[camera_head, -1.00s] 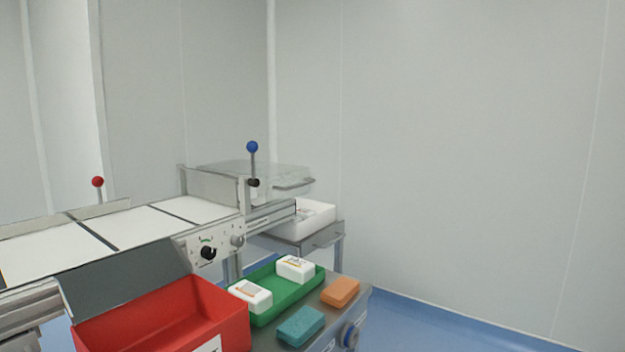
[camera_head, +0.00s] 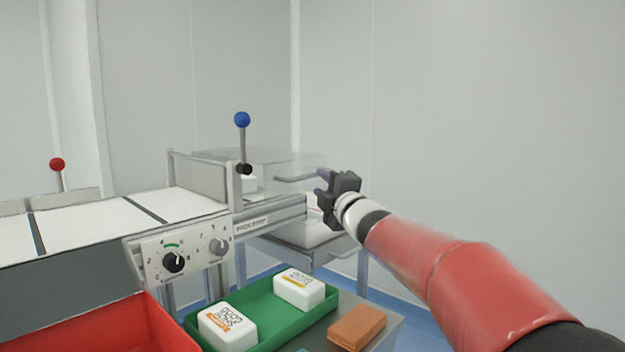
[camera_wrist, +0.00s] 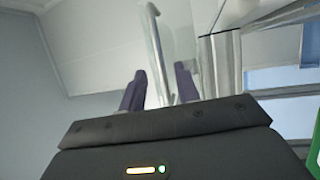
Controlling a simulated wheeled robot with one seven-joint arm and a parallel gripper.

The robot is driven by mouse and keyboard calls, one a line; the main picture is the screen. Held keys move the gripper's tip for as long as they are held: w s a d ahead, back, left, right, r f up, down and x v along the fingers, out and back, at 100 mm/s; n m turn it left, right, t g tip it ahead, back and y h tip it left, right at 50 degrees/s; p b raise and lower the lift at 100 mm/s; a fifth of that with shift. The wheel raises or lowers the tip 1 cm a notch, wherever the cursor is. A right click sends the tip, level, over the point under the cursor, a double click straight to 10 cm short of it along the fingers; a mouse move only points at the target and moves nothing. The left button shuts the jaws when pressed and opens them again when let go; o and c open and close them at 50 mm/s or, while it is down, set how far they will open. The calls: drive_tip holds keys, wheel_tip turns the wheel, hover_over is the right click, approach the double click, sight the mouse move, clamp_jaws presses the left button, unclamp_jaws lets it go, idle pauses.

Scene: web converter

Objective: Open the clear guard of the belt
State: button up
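The clear guard (camera_head: 290,159) sits lowered over the far end of the belt (camera_head: 185,205), with a grey handle (camera_head: 294,179) at its right front edge. My gripper (camera_head: 321,186) is right at the outer end of this handle. In the wrist view my two dark fingers (camera_wrist: 160,88) stand apart, with the pale handle bar (camera_wrist: 158,45) running between them. A gap shows beside the bar, so the fingers do not look closed on it. Contact cannot be told.
A blue-knobbed lever (camera_head: 242,120) stands just left of the guard. A white bin (camera_head: 310,230) on a stand is below my gripper. A green tray (camera_head: 265,318) with white packs, an orange block (camera_head: 357,327) and a red bin (camera_head: 110,328) are in front.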

sight(313, 176)
drive_tip(key=p+x, duration=0.1)
drive_tip(key=x, duration=0.5)
drive_tip(key=shift+w, duration=0.1)
clamp_jaws()
